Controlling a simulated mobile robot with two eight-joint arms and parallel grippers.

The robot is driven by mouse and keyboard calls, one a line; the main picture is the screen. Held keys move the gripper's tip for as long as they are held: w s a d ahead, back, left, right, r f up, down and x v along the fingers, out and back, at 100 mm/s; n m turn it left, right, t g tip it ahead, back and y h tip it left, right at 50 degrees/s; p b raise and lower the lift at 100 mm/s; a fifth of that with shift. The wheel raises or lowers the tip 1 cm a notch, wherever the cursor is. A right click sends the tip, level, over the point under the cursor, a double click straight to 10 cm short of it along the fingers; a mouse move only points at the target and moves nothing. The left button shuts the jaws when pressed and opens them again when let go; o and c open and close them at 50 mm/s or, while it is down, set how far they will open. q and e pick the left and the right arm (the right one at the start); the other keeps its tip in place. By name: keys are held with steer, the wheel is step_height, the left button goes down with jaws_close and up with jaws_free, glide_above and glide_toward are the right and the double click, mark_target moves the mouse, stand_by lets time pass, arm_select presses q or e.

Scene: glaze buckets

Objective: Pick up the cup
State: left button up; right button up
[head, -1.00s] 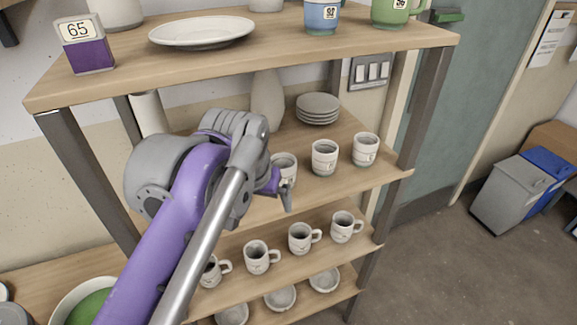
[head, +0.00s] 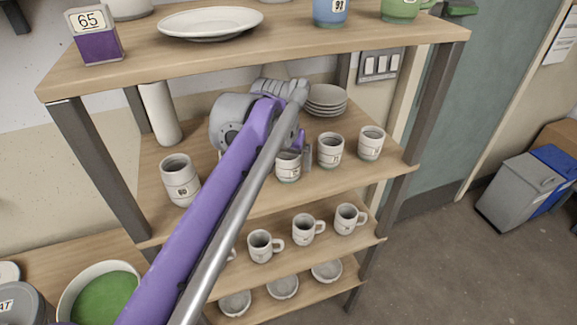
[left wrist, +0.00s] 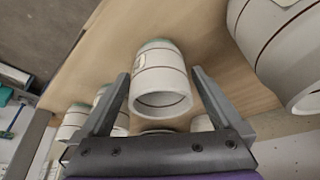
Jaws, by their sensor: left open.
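A white cup (head: 288,167) with a dark band and a small label stands on the middle shelf, partly hidden by my arm. In the left wrist view the cup (left wrist: 161,82) shows between the two fingers of my left gripper (left wrist: 160,73), its open mouth towards the camera. The fingers are spread on either side of it, with a visible gap at each side. In the head view the left gripper (head: 303,151) is at this cup, mostly hidden behind my own wrist. My right gripper is not in view.
Similar cups (head: 330,151) and (head: 371,144) stand to the right; a larger one (head: 180,181) stands left. A plate stack (head: 326,100) is behind. The upper shelf (head: 250,48) overhangs, and handled mugs (head: 305,229) stand on the shelf below.

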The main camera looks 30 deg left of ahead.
arm_select(q)
steer(key=shift+s+f, duration=0.1)
steer(key=shift+f, duration=0.05)
steer(key=c, duration=1.4)
steer(key=shift+c, duration=0.2)
